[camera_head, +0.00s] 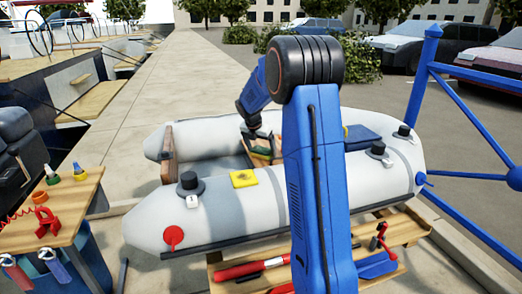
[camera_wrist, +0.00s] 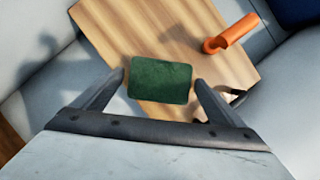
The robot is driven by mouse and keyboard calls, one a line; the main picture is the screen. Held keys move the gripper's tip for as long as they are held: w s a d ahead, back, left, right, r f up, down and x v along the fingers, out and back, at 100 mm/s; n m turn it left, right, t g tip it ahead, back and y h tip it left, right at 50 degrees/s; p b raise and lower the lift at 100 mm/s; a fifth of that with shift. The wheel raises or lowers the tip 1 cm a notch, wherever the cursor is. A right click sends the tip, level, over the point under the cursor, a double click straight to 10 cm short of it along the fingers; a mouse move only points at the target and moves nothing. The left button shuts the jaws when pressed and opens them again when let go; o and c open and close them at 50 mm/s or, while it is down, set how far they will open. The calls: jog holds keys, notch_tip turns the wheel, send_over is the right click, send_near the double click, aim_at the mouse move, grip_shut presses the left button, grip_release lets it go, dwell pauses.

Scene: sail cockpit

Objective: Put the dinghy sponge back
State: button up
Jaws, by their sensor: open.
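A dark green rectangular block, which looks like the sponge (camera_wrist: 160,80), lies flat on a wooden board (camera_wrist: 120,30) inside the grey inflatable dinghy (camera_head: 140,226). In the wrist view my gripper (camera_wrist: 161,82) is open, with one finger to the left and one to the right of the block. A gap shows on each side, and whether the fingers are down at its height I cannot tell. In the head view my gripper (camera_head: 258,136) is over the inside of the dinghy, partly hidden by my blue arm.
An orange hooked object (camera_wrist: 230,34) lies on the board, right of the block. A yellow patch (camera_head: 244,179) and black fittings sit on the dinghy's near tube. A wooden bench with tools (camera_head: 400,228) stands in front, a tool table (camera_head: 75,200) at left, blue railing (camera_head: 418,80) at right.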

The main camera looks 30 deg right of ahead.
jog(key=v, duration=1.2)
jog(key=s+a+r+m, duration=0.45)
jog(key=s+a, duration=0.25)
jog(key=s, duration=0.2)
jog(key=s+a+f+m+t+y, duration=0.1)
jog(key=s+a+m, duration=0.55)
jog(key=s, duration=0.55)
jog(key=s+a+f+m+t+y, duration=0.1)
jog(key=s+a+m+y, duration=0.1)
jog(key=s+a+m, duration=0.75)
jog(key=s+f+m, duration=0.1)
jog(key=s+f, duration=0.2)
jog(key=s, duration=0.4)
jog(key=s+a+f+m+y, duration=0.1)
jog(key=s+f+m, duration=0.1)
jog(key=s, duration=0.5)
jog(key=shift+a+f+t, duration=0.25)
jog(key=shift+f+t, duration=0.05)
jog(key=shift+f, duration=0.1)
